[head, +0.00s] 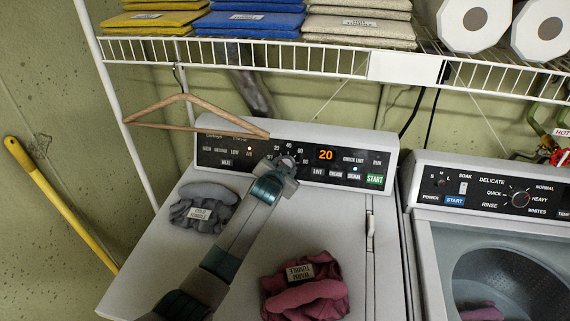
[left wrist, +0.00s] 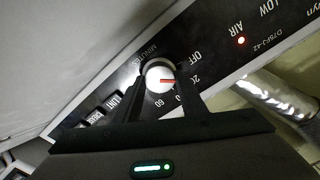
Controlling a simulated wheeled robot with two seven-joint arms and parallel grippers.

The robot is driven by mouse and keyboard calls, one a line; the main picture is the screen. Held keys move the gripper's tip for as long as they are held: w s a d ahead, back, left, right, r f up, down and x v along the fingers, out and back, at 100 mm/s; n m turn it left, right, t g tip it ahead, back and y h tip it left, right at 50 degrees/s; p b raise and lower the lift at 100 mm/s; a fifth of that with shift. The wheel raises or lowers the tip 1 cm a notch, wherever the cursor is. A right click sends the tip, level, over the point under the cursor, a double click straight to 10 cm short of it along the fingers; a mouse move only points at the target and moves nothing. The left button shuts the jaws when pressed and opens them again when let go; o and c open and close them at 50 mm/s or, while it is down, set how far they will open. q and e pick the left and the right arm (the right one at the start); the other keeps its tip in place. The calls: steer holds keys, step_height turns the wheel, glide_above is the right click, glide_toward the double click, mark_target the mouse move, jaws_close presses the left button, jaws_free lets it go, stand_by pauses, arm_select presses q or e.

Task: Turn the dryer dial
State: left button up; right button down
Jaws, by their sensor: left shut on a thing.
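The dryer (head: 345,240) stands in the middle of the head view, with a black control panel (head: 345,172) at its back. The dial is a small white knob with a red pointer line, clear in the left wrist view (left wrist: 158,70). Its pointer faces toward the 20 mark. The panel display (head: 326,155) reads 20 in orange. My left gripper (head: 286,164) reaches the panel, shut on the dial. In the left wrist view its two dark fingers (left wrist: 160,82) sit on either side of the knob. The head view mostly hides the dial behind the gripper. My right gripper is not seen.
A grey cloth bundle (head: 203,208) and a pink one (head: 305,288) lie on the dryer top beside my arm. A wooden hanger (head: 190,98) hangs near the panel's left. A wire shelf (head: 250,57) runs above. A washer (head: 440,255) stands right.

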arm_select(q)
steer(key=shift+m, duration=0.9)
steer(key=o, duration=0.9)
steer(key=shift+o, duration=0.8)
steer(key=shift+w+f, duration=0.15)
steer(key=shift+w, duration=0.05)
steer(key=shift+s, duration=0.1)
steer(key=b+v, duration=0.3)
steer(key=v, duration=1.4)
steer(key=shift+a, duration=0.1)
steer(key=shift+s, duration=0.15)
